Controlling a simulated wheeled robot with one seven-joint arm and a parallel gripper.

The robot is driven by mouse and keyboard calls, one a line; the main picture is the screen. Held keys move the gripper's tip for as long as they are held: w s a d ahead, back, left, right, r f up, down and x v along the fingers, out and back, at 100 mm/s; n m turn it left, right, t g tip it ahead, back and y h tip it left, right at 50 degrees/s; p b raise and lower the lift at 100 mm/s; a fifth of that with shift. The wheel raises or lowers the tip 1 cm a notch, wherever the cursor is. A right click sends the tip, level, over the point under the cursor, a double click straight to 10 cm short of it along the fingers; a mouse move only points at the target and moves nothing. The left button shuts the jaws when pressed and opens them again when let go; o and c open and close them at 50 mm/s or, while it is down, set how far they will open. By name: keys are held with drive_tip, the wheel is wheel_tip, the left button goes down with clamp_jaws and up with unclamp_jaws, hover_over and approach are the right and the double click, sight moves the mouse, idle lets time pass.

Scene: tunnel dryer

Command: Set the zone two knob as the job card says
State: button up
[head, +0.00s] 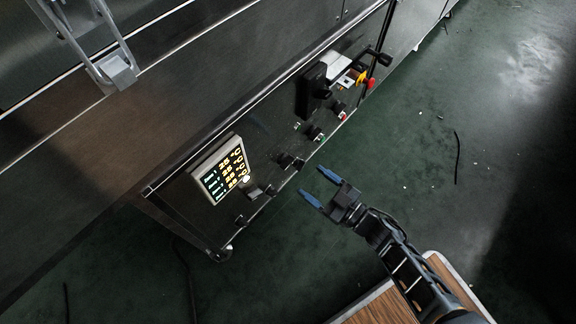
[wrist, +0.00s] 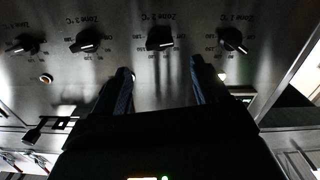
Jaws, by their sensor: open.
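A row of black temperature knobs runs along the dryer's steel panel. In the wrist view the panel is upside down, with knobs at the right (wrist: 232,40), the middle (wrist: 160,38) and further left (wrist: 88,40). In the head view my gripper (head: 317,186) is just off the panel edge. A white sheet (head: 338,64), perhaps the job card, is unreadable.
A lit display (head: 222,172) with several yellow readings sits on the panel. A black box (head: 313,90) and a red button (head: 370,84) are further along. A wood-topped surface (head: 385,306) is at the bottom. The green floor (head: 420,150) right of the panel is mostly clear.

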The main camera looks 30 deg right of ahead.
sight(290, 164)
drive_tip(key=b+x, duration=0.1)
drive_tip(key=x, duration=0.6)
drive_tip(key=shift+w+b, duration=0.2)
drive_tip(key=shift+b, duration=0.2)
drive_tip(key=c, duration=1.1)
drive_tip(key=shift+o, duration=0.2)
